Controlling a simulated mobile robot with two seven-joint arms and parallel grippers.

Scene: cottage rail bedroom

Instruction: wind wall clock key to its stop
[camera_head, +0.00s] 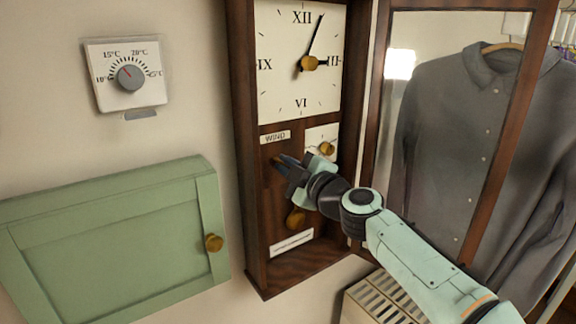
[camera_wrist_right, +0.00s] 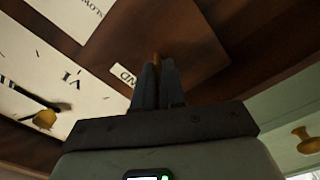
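The wall clock (camera_head: 242,130) is a tall dark wooden case with a white dial (camera_head: 285,40) and its glazed door (camera_head: 500,130) swung open to the right. Below the dial is a WIND label (camera_head: 276,137). My right gripper (camera_head: 280,163) reaches inside the case, its fingertips just below that label. In the right wrist view the fingers (camera_wrist_right: 157,72) are close together around a small brownish-brass piece (camera_wrist_right: 156,57), which looks like the winding key. Most of the key is hidden by the fingers. My left gripper is not in view.
A small dial with a brass knob (camera_head: 326,148) and a brass pendulum bob (camera_head: 295,219) sit close to my right gripper. A green cabinet (camera_head: 110,235) with a brass knob and a thermostat (camera_head: 125,75) are on the wall at left. A grey shirt (camera_head: 450,140) hangs at right.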

